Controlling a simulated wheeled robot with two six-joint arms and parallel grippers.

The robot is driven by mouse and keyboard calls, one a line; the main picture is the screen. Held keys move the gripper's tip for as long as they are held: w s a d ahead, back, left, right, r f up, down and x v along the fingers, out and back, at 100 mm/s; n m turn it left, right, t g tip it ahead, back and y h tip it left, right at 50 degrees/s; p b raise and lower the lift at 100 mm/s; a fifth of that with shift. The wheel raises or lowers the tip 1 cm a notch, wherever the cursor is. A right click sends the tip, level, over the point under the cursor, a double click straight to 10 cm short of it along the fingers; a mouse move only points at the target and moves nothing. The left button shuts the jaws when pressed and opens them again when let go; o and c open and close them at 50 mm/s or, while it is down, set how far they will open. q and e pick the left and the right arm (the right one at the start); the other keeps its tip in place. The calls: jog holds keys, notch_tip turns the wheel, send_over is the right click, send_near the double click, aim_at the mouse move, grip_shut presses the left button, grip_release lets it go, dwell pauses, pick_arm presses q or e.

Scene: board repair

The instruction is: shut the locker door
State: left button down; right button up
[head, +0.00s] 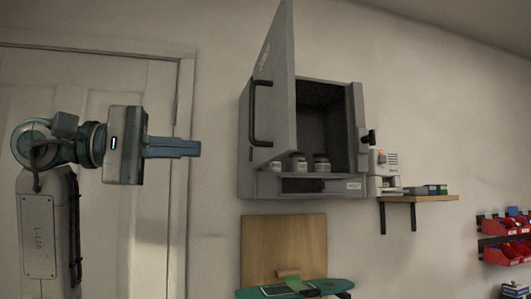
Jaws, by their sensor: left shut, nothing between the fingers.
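The grey locker (350,130) hangs on the wall in the middle of the head view. Its door (277,85) stands open, swung out on the left side, with a dark bar handle (256,112) on it. Several small jars (298,161) stand inside on the locker floor; the door hides part of the interior. A dark latch (367,137) sticks out at the locker's right edge. My left gripper (198,148) is shut and empty. In the picture it is left of the door and its handle, apart from them. My right gripper is out of view.
A wall shelf (435,199) right of the locker holds a white device (384,168) and small boxes. Red bins (502,224) hang at far right. Below the locker are a wooden board (270,245) and a teal deck (320,287). A pale room door (70,85) is behind my left arm.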

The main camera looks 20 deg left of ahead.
aim_at(283, 152)
pick_arm(q)
jog(key=p+x, duration=0.4)
jog(key=x, duration=0.7)
jog(key=shift+w+d+r, duration=0.1)
jog(key=shift+d+r, duration=0.05)
jog(key=shift+d, duration=0.2)
jog(key=shift+w+d, duration=0.2)
jog(key=shift+d, duration=0.2)
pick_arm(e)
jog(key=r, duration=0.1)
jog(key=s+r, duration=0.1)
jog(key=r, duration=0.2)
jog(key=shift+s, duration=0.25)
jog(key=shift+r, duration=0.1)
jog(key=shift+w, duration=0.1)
